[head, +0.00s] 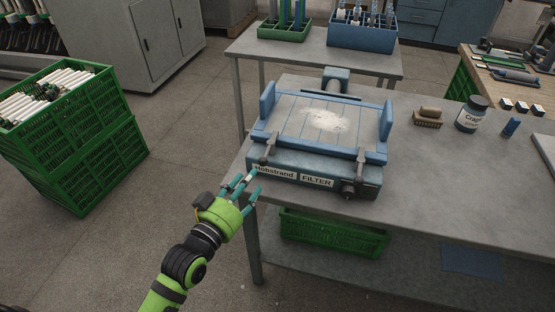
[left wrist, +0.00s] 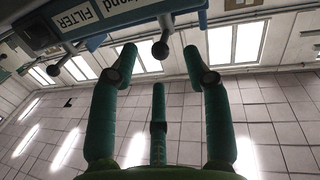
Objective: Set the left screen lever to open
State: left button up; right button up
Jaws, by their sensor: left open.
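The blue filter unit (head: 325,128) stands on the grey table, with "Hobstrand" and "FILTER" labels on its front. The left screen lever (head: 269,148) is a short grey bar with a round knob at the unit's front left corner. In the left wrist view the same lever (left wrist: 161,46) hangs between my finger tips, apparently untouched. The right lever (head: 361,165) is at the front right corner, and its knob shows in the left wrist view (left wrist: 53,70). My left gripper (head: 246,182) is open and empty, just left and in front of the unit's front left corner.
A brush (head: 428,118), a labelled jar (head: 472,114) and a small blue item (head: 511,127) stand right of the unit. A green crate (head: 334,238) is under the table. Stacked green crates (head: 86,150) stand at left. Floor between them and the table is clear.

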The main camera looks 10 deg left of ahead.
aim_at(260, 165)
pick_arm(q)
jog(key=shift+w+d+r, duration=0.15)
jog(key=shift+r, duration=0.45)
jog(key=shift+w+d+r, duration=0.1)
jog(key=shift+w+r, duration=0.05)
jog(key=shift+w, duration=0.2)
jog(key=x, duration=0.6)
jog(key=shift+p, duration=0.35)
grip_shut()
